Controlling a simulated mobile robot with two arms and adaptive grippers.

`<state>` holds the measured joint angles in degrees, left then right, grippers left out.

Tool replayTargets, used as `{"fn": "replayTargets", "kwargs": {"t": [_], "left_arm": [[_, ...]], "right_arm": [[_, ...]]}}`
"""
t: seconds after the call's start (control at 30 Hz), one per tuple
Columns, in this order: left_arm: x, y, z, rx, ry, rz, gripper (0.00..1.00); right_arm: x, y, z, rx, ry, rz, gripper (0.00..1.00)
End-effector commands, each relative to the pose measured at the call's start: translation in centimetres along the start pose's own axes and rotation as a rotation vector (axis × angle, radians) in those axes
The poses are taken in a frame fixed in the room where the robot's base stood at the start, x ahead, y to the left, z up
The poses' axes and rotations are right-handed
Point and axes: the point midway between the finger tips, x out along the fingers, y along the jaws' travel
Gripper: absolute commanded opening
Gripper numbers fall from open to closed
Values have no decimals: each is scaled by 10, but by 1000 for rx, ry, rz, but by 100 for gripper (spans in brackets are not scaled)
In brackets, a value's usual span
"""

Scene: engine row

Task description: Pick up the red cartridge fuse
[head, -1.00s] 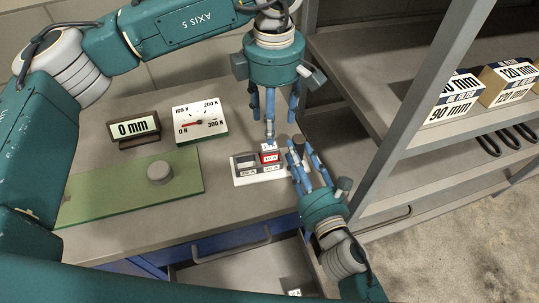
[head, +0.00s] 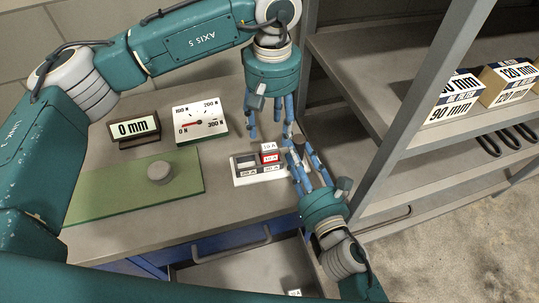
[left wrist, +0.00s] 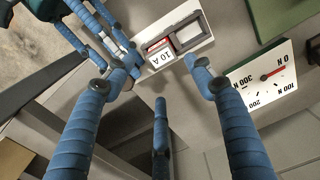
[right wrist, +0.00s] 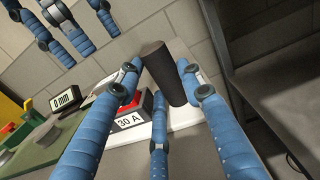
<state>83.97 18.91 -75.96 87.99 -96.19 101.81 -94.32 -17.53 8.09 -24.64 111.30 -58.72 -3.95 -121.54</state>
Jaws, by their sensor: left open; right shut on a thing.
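The red cartridge fuse (head: 270,158) sits in the right slot of a white-and-grey fuse holder (head: 240,181) on the bench. The label shows larger in the left wrist view (left wrist: 162,58). My left gripper (head: 270,126) is open and empty, above and behind the holder. My right gripper (head: 307,168) is shut on a dark cylinder (right wrist: 165,72) at the holder's right end. The red fuse also shows beyond the fingers in the right wrist view (right wrist: 130,109), partly hidden.
A 0 mm display (head: 134,129) and a force dial (head: 200,121) stand at the back left. A green plate (head: 110,196) with a grey knob lies in front of them. A drawer (head: 230,279) is open below the bench. A metal shelf (head: 390,135) rises at right.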

Motion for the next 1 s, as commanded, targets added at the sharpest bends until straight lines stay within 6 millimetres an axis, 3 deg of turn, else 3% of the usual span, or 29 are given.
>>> {"fn": "replayTargets", "kwargs": {"t": [0.1, 0.37, 0.63, 0.9, 1.0], "left_arm": [[17, 0, 0, -1, -1, -1, 55], [33, -2, 2, -2, 0, -1, 55], [71, -7, 6, -3, -1, -1, 55], [76, -6, 6, -3, 1, 0, 55], [76, -6, 6, -3, 1, 0, 35]], "right_arm": [[0, 0, 1, 0, -1, 1, 0], [0, 0, 1, 0, -1, 1, 0], [0, 0, 1, 0, -1, 1, 0], [0, 0, 1, 0, -1, 1, 0], [0, 0, 1, 0, -1, 1, 0]]}}
